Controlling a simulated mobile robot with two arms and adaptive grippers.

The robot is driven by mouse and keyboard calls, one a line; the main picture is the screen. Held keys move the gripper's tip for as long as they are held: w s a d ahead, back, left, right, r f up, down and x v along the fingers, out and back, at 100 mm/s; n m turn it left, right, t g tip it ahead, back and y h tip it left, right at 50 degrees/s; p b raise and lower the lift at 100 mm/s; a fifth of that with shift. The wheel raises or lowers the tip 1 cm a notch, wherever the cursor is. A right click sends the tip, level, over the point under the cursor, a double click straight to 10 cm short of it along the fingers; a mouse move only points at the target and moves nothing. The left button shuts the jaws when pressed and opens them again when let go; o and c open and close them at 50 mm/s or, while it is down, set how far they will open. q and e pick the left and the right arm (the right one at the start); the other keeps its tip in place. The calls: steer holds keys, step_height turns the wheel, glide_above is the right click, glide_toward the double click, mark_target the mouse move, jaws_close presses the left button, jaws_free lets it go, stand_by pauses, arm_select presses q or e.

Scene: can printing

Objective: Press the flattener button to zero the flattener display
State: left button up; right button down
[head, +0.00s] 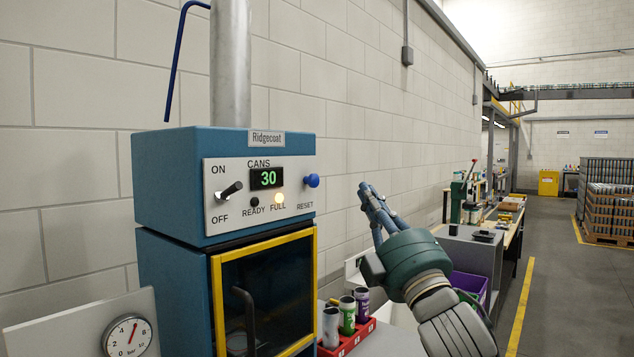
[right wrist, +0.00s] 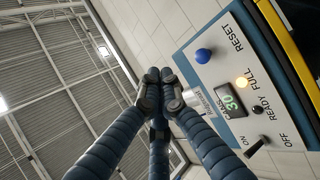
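A blue machine (head: 170,185) labelled Ridgecoat stands at left in the head view. Its panel has a CANS display (head: 268,179) reading a green 30, also visible in the right wrist view (right wrist: 230,103). A blue knob-shaped RESET button (head: 312,181) sticks out at the panel's right end; it also shows in the right wrist view (right wrist: 203,56). My right gripper (head: 367,190) is right of the button, apart from it, its fingers closed together and empty, pointing up and left. In the right wrist view its fingertips (right wrist: 158,77) meet, left of the button. My left gripper is out of view.
The panel also has an ON/OFF switch (head: 229,190) and a lit FULL lamp (head: 278,198). Below is a yellow-framed door (head: 264,290). A red rack (head: 350,340) of cans stands below my gripper. A pressure gauge (head: 127,336) is at lower left.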

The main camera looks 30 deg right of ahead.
mark_target(314, 180)
steer(key=shift+s+r+t, duration=0.15)
steer(key=shift+s+r, duration=0.05)
steer(key=shift+r, duration=0.25)
steer(key=shift+s+r+t, duration=0.15)
steer(key=shift+s+r, duration=0.05)
steer(key=shift+r, duration=0.25)
steer(key=shift+w, duration=0.2)
steer(key=w+a+p, duration=0.1)
steer(key=w+a, duration=0.2)
steer(key=w, duration=0.5)
steer(key=shift+a, duration=0.15)
stand_by(0.9)
steer(key=shift+w+a, duration=0.15)
steer(key=shift+w, duration=0.15)
